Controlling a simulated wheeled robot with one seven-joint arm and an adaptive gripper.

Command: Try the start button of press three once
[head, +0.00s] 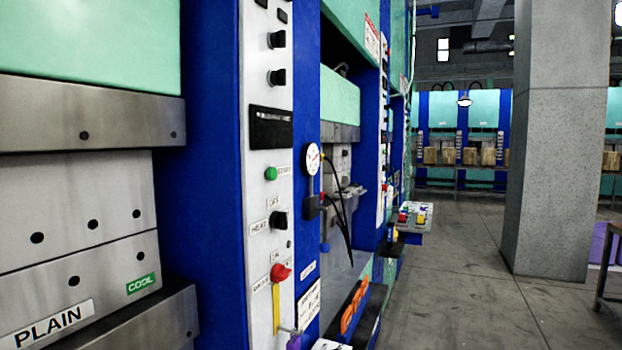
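A press with blue uprights stands close at the left, and its white control panel (258,215) faces me at a slant. A round green button (271,174) with a label that seems to read START sits midway up the panel. Below it are a black selector knob (279,220) marked HEAT and a red knob (281,272) above a yellow strip (276,308). No number shows on this press, so I cannot tell whether it is press three. My gripper is not in view.
Metal platens (90,220) with PLAIN and COOL labels fill the left. A further press with a gauge (313,158) stands beyond. A small control box (412,218) juts into the aisle. A concrete pillar (555,140) stands at the right. The floor (455,290) between is clear.

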